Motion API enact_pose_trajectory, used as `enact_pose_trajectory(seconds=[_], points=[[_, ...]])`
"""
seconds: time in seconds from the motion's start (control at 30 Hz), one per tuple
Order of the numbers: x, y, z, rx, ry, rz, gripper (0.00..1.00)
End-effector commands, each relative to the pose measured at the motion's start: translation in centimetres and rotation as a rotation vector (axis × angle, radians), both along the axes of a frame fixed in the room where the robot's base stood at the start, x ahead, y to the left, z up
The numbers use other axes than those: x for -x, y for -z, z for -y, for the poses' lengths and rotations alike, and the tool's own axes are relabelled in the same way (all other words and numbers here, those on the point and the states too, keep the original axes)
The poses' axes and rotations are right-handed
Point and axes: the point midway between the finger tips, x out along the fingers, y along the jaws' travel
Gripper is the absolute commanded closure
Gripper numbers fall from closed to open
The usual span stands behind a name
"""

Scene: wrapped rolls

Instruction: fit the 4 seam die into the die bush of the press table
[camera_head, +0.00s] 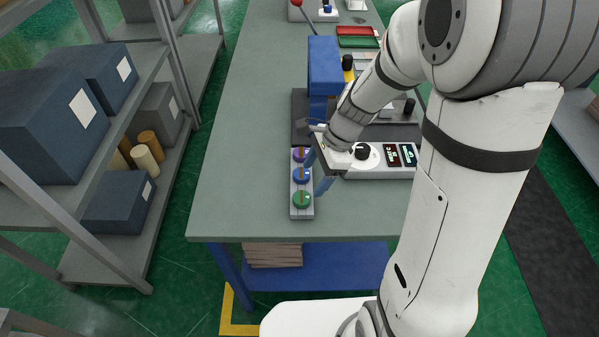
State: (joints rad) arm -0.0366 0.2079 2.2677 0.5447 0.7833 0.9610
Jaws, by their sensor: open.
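A narrow light rack (301,211) on the bench holds three round-topped pieces in a row: a purple one (299,154), a blue one (301,175) and a green one (302,199). I cannot read any marking that tells which is the 4 seam die. My gripper (318,171) is open, just right of the rack beside the purple and blue pieces, pointing down. I cannot tell whether it touches them. A blue press frame (324,65) stands behind on a dark base (299,103). The die bush cannot be made out; my arm covers part of that area.
A control box (379,173) with a black knob and lit displays stands right of the gripper. Red and green trays (357,42) lie farther back. The bench top (245,150) is clear on the left. Shelving with dark boxes (48,113) stands left across an aisle.

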Motion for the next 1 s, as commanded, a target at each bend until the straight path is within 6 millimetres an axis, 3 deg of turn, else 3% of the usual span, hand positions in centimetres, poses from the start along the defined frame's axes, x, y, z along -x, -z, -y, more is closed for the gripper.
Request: enact_pose_trajectory(seconds=[0.37,0.7,1.0], points=[[-0.2,3.5,-1.4,-0.011,0.07,-0.043,0.32],[0.1,7.8,-2.6,-0.01,0.067,-0.041,0.32],[0.1,8.1,-2.8,-0.011,0.066,-0.038,0.33]])
